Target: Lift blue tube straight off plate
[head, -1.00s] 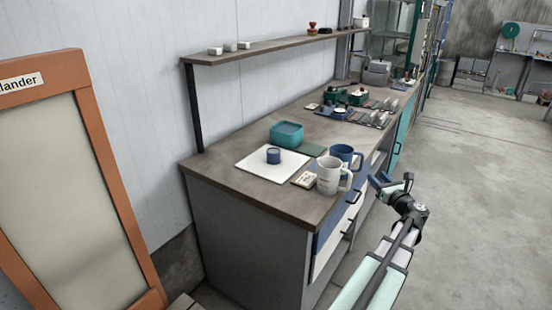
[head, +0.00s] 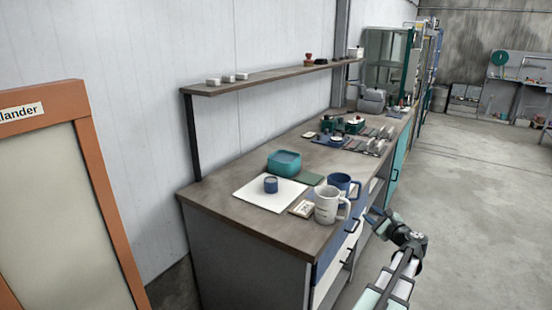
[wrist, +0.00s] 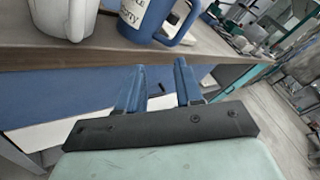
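The blue tube (head: 271,184) is a short dark blue cylinder. It stands upright on a flat white square plate (head: 250,197) near the front left of the bench in the head view. My gripper (head: 374,218) is beyond the bench's right edge, well apart from the tube. In the wrist view my gripper (wrist: 157,88) shows two blue fingers with a clear gap between them and nothing in the gap. The fingers point at the bench's side, below the mugs. The tube and plate are not in the wrist view.
A white mug (head: 327,206) and a blue mug (head: 345,184) stand between the tube and my gripper, near the bench edge. A small labelled card (head: 301,209) lies beside the plate. A shelf (head: 262,78) hangs above.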

